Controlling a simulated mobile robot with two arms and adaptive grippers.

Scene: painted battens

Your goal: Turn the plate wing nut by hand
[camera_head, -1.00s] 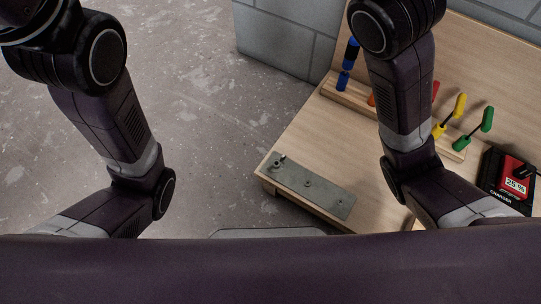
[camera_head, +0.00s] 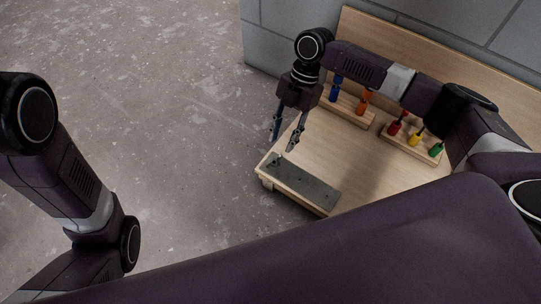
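A grey metal plate (camera_head: 302,183) lies on the left front part of the wooden bench (camera_head: 355,160). A small wing nut (camera_head: 281,158) stands near the plate's far left end; it is tiny and its wings are hard to make out. My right gripper (camera_head: 284,145) points down above that end of the plate. Its two fingers are spread apart with nothing between them. The fingertips look close to the nut, but I cannot tell whether they touch it. My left arm is at the left edge; its gripper is out of view.
Screwdrivers with blue (camera_head: 336,90), orange (camera_head: 363,103), red (camera_head: 395,128), yellow (camera_head: 415,140) and green (camera_head: 435,150) handles stand in wooden racks behind the plate. A grey block wall (camera_head: 290,40) is behind the bench. The bench's middle is clear.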

